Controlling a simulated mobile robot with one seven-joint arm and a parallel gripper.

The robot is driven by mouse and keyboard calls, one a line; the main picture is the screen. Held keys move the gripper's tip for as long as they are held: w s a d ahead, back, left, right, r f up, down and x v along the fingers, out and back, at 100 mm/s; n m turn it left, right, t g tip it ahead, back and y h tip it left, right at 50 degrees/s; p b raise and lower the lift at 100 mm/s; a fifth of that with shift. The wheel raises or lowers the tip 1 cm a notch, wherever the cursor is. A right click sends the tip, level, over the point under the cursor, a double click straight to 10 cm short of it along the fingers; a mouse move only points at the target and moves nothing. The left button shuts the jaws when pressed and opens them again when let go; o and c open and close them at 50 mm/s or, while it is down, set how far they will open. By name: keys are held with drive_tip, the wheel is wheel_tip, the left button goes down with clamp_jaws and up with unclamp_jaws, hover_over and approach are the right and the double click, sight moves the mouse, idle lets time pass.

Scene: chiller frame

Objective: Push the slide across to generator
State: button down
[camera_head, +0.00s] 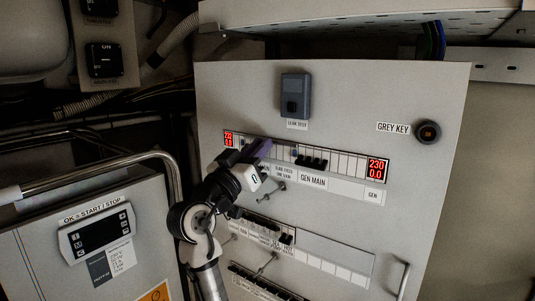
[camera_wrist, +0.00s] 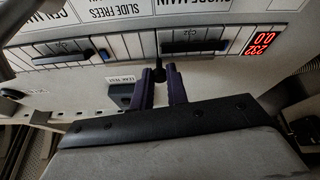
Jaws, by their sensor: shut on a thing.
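In the wrist view, which shows the panel upside down, the purple fingers of my gripper (camera_wrist: 163,85) are shut around a small dark knob on a stem, the slide (camera_wrist: 159,73). It sits between two black breaker blocks, near the "SLIDE FREES" label. The generator main breaker (camera_wrist: 62,58) is to its left, and the shore main breaker (camera_wrist: 193,46) is to its right. In the head view, my gripper (camera_head: 262,149) is at the left part of the top breaker row, and it hides the slide. The generator main breaker (camera_head: 312,163), above "GEN MAIN", is to its right.
Red displays read 232 (camera_head: 228,139) on the left and 230 (camera_head: 376,169) on the right. A dark leak test box (camera_head: 295,96) projects above the row. A metal rail (camera_head: 100,176) runs left of my arm. Lower breaker rows lie below.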

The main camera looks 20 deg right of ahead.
drive_tip(key=shift+w+a+r, duration=0.1)
drive_tip(key=shift+a, duration=0.05)
drive_tip(key=c, duration=1.4)
unclamp_jaws()
drive_tip(key=shift+w, duration=0.1)
drive_tip(key=b+v, duration=0.4)
drive_tip(key=v, duration=1)
